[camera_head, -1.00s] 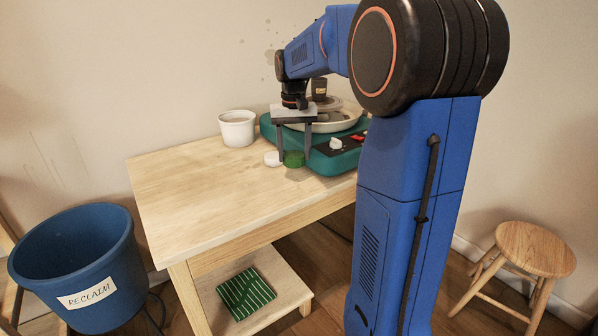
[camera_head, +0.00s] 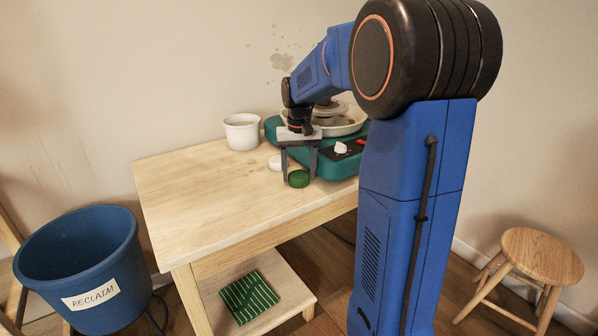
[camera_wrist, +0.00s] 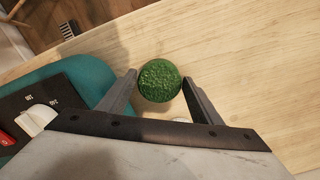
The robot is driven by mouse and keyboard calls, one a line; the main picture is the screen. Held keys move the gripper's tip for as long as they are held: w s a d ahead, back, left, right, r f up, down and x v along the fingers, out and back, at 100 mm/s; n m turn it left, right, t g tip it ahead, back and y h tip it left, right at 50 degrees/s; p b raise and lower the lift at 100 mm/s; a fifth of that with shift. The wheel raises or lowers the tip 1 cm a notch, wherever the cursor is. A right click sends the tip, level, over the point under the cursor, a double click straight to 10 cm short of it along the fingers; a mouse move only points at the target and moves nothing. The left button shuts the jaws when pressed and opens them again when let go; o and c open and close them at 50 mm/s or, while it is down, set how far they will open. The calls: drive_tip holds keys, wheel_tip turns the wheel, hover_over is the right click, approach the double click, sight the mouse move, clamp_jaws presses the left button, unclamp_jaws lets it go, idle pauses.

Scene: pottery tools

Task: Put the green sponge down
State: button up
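The green sponge (camera_head: 298,179) is a short round disc with a rough top. It is at the table top, near its front edge and just in front of the teal wheel. My gripper (camera_head: 299,174) points down with one finger on each side of the sponge. In the wrist view the sponge (camera_wrist: 160,80) sits between the fingertips, which meet its sides with no clear gap. The gripper looks shut on it. I cannot tell whether its underside touches the wood. A white round piece (camera_head: 275,163) lies behind it, mostly hidden in the wrist view.
The teal pottery wheel (camera_head: 335,166) with its pale basin stands close to my gripper on the right. A white bucket (camera_head: 242,132) stands at the back of the table (camera_head: 200,190). The table's left part is clear. A blue reclaim bucket (camera_head: 80,255) and a stool (camera_head: 541,257) stand on the floor.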

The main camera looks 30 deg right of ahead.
sight(299, 176)
drive_tip(key=shift+o, duration=0.9)
wheel_tip(299, 176, up, 12)
drive_tip(key=shift+r, duration=0.2)
drive_tip(key=s+a+f+n+t, duration=0.25)
drive_tip(key=s+a, duration=0.75)
drive_tip(key=s, duration=0.6)
drive_tip(key=s+a+f+n+t, duration=0.1)
drive_tip(key=s+a+f, duration=0.1)
drive_tip(key=s+f, duration=0.3)
drive_tip(key=s+a+f+n+t, duration=0.1)
drive_tip(key=s+a+f, duration=0.2)
drive_tip(key=s+f, duration=0.2)
drive_tip(key=s, duration=0.3)
drive_tip(key=shift+s+a+f, duration=0.25)
drive_tip(key=shift+s+a, duration=0.05)
drive_tip(key=shift+s, duration=0.1)
drive_tip(key=shift+n, duration=0.25)
